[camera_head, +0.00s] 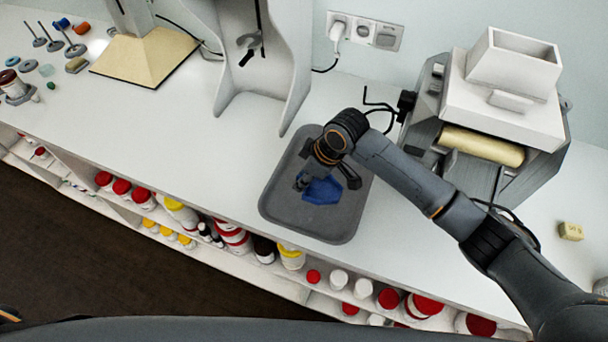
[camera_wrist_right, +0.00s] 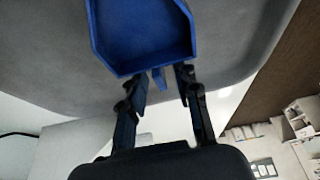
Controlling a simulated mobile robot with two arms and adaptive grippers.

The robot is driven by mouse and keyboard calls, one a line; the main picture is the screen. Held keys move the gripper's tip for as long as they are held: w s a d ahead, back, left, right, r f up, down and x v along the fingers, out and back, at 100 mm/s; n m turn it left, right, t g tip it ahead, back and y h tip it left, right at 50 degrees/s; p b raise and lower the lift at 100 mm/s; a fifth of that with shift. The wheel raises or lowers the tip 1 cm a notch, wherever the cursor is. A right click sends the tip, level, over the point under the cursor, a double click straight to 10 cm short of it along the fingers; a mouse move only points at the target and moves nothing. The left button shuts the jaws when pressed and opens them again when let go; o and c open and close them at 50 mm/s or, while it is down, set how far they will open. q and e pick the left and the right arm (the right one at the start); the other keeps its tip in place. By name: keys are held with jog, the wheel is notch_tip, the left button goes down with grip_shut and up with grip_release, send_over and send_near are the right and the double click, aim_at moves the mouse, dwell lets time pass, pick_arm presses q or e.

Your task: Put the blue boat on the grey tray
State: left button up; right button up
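The blue boat (camera_head: 322,190) is over the grey tray (camera_head: 310,227) and appears to rest on its floor. My right gripper (camera_head: 328,181) is above the tray, partly covering the boat from the head. In the right wrist view the boat (camera_wrist_right: 143,35) shows its hollow inside and flat rim against the grey tray surface (camera_wrist_right: 225,50). The two fingers of my right gripper (camera_wrist_right: 160,82) stand apart, with the small blue end of the boat between their tips and no clear contact. My left gripper is not in view.
A grey and white machine with a cream roller (camera_head: 481,146) stands right of the tray. A white stand (camera_head: 255,85) is behind it to the left. A small yellow block (camera_head: 570,231) lies far right. Jars fill the shelf below.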

aim_at(321, 190)
jog(key=b+v, duration=0.1)
jog(key=v, duration=1.1)
jog(key=shift+b, duration=0.4)
jog(key=shift+r, duration=0.15)
